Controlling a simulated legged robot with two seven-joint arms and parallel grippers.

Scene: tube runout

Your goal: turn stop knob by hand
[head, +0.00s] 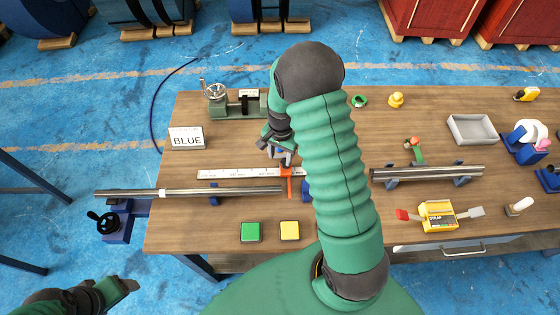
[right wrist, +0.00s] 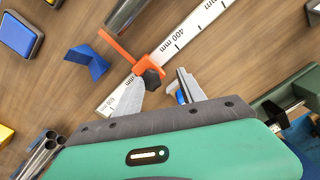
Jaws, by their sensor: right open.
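The orange stop (head: 289,178) sits on the white ruler (head: 225,174), its long arm reaching toward the table front. In the right wrist view the stop (right wrist: 145,62) carries a black knob (right wrist: 153,77). My right gripper (head: 281,155) is open above the ruler by the stop. In the right wrist view my right gripper's jaws (right wrist: 157,92) appear on either side of the knob; I cannot tell whether they touch it. My left gripper (head: 120,288) is off the table at the lower left; its opening is unclear. My right arm hides part of the table.
A steel tube (head: 215,191) lies in front of the ruler. Green (head: 251,231) and yellow (head: 290,230) pads lie at the front.

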